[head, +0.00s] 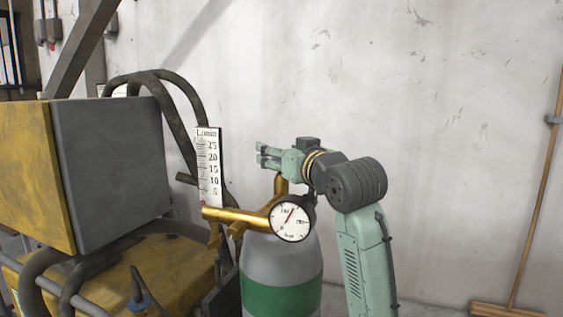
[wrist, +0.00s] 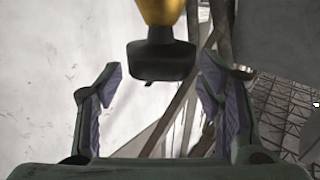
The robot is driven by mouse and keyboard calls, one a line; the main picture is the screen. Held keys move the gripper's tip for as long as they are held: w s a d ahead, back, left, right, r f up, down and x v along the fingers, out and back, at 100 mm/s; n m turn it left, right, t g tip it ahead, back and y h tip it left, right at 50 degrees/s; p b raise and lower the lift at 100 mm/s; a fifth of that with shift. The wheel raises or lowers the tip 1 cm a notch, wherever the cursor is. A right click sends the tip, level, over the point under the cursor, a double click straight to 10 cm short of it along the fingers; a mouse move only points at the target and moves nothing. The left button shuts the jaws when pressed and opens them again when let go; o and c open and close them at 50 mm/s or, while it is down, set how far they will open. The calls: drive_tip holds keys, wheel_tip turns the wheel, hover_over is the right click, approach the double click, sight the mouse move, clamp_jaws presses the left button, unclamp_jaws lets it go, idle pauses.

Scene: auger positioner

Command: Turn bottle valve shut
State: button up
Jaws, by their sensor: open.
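A grey gas bottle (head: 262,260) with a green band stands below my gripper in the head view. Brass fittings (head: 240,215) and a round pressure gauge (head: 290,218) sit at its top. My gripper (head: 262,155) is open and points left, above the brass. In the wrist view a black knob (wrist: 162,62) on a brass stem shows at the upper middle. It appears between and beyond the spread fingers of my gripper (wrist: 162,78), with no visible contact on either side. I cannot tell how far off it is. The knob is not clearly seen in the head view.
A flow scale (head: 208,168) stands upright left of my gripper. A yellow and grey machine (head: 110,165) with dark hoses (head: 170,90) fills the left. A broom (head: 530,220) leans on the pale wall (head: 420,80) at the right. The space above my gripper is clear.

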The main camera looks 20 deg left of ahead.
wheel_tip(320, 180, up, 8)
idle(0.5)
